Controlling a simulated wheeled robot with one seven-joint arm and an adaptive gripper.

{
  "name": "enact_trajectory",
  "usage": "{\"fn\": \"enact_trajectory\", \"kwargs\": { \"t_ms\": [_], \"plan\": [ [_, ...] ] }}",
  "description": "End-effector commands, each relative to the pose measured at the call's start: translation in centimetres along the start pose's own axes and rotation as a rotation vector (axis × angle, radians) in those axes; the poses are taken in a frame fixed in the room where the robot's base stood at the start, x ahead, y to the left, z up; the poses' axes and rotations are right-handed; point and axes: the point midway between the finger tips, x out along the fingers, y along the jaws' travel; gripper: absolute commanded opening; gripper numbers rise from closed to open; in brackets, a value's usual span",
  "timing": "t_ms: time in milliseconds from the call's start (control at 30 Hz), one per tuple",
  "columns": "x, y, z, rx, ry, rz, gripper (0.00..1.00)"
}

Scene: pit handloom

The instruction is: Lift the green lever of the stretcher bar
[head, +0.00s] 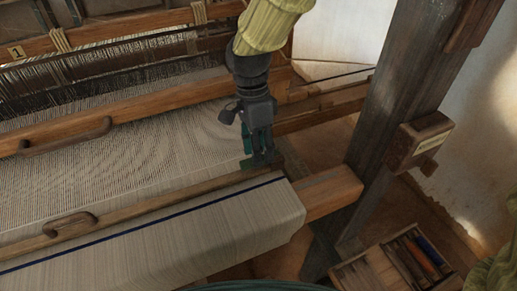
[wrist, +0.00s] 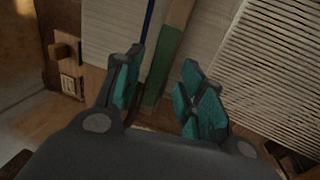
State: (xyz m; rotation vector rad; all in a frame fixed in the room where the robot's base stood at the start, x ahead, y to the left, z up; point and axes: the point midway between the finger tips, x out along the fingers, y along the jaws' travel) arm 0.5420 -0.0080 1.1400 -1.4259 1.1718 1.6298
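The stretcher bar (head: 150,208) is a long wooden strip lying across the pale cloth near the front roll. Its green lever (wrist: 162,70) is the flat green end piece, and it lies down in line with the bar. In the wrist view my gripper (wrist: 162,58) is open, with one teal-padded finger on each side of the green lever and gaps between. In the head view my gripper (head: 259,150) points down at the bar's right end and hides part of the lever. I cannot tell how far the fingertips are above the cloth.
The cloth roll (head: 200,240) with a blue stripe lies in front. The wooden beater (head: 160,104) with its handle crosses behind. A dark post (head: 400,95) with a small wooden box (head: 420,140) stands at the right. A tool tray (head: 358,272) sits at the lower right.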

Motion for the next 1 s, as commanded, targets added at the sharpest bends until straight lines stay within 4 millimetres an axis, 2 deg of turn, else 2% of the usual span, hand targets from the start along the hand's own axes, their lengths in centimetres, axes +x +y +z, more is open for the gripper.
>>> {"fn": "enact_trajectory", "kwargs": {
  "t_ms": [200, 500, 700, 733, 1000],
  "plan": [
    [1.11, 0.02, 0.03, 0.000, 0.000, 0.000, 0.39],
    [1.26, 0.01, 0.03, 0.000, 0.000, -0.001, 0.39],
    [1.25, 0.01, 0.03, 0.000, 0.000, 0.000, 0.03],
    [1.24, 0.01, 0.03, 0.000, 0.000, 0.000, 0.00],
    [1.17, -0.12, 0.09, -0.003, -0.003, 0.000, 0.00]
  ]
}}
